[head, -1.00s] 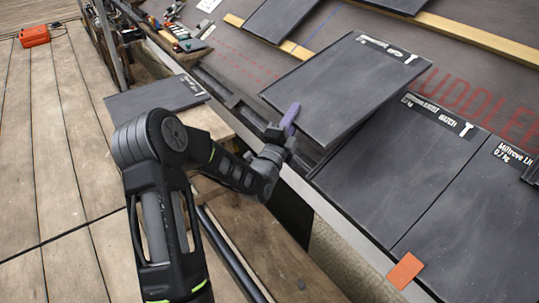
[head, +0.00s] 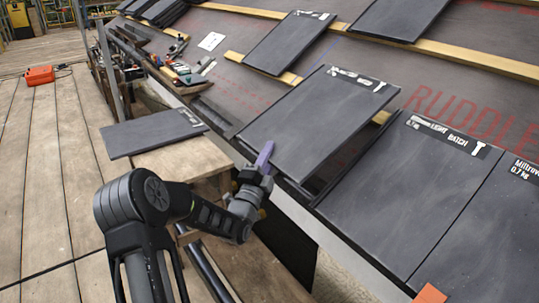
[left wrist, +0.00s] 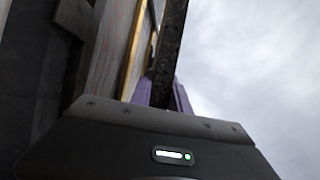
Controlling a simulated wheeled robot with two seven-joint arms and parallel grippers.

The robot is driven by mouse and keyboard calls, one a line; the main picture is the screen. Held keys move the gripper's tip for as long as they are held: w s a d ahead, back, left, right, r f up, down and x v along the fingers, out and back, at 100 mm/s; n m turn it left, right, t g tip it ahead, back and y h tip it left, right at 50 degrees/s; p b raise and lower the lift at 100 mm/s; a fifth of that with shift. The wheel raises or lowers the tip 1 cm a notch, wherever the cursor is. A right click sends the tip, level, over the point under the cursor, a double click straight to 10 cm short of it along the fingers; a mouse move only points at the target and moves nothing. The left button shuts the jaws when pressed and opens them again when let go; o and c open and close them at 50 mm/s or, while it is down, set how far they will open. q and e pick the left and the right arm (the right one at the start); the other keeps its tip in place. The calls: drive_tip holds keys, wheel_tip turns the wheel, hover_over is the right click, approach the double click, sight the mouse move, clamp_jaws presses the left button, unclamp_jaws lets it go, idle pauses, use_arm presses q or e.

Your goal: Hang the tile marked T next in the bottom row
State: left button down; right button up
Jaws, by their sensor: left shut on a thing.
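My left gripper (head: 258,172), with purple fingers, is shut on the lower left edge of a dark slate tile (head: 315,122). A pale label with a T-shaped mark runs along this tile's top edge. The tile is over the roof's bottom row, left of a laid tile (head: 400,185) whose label also ends in a T-shaped mark. I cannot tell whether the held tile touches the roof. In the left wrist view, the tile's dark edge (left wrist: 171,45) stands between the purple fingers (left wrist: 160,95). My right gripper is out of view.
Another labelled tile (head: 150,131) lies on a wooden bench (head: 185,160) at the left. More tiles (head: 290,42) lie higher on the roof by yellow battens (head: 470,55). Tools (head: 185,75) lie near the eave.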

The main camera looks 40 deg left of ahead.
use_arm(q)
drive_tip(key=w+d+f+b, duration=0.1)
drive_tip(key=w+f, duration=0.3)
drive_tip(key=f, duration=0.1)
drive_tip(key=shift+d+f, duration=0.15)
drive_tip(key=shift+f, duration=0.25)
drive_tip(key=shift+w, duration=0.1)
idle(1.9)
drive_tip(key=shift+s+f, duration=0.15)
drive_tip(key=shift+s, duration=0.05)
idle(1.0)
drive_tip(key=c, duration=1.2)
unclamp_jaws()
drive_tip(key=shift+o, duration=0.2)
drive_tip(key=v, duration=0.7)
drive_tip(key=shift+s+f, duration=0.2)
drive_tip(key=shift+s, duration=0.05)
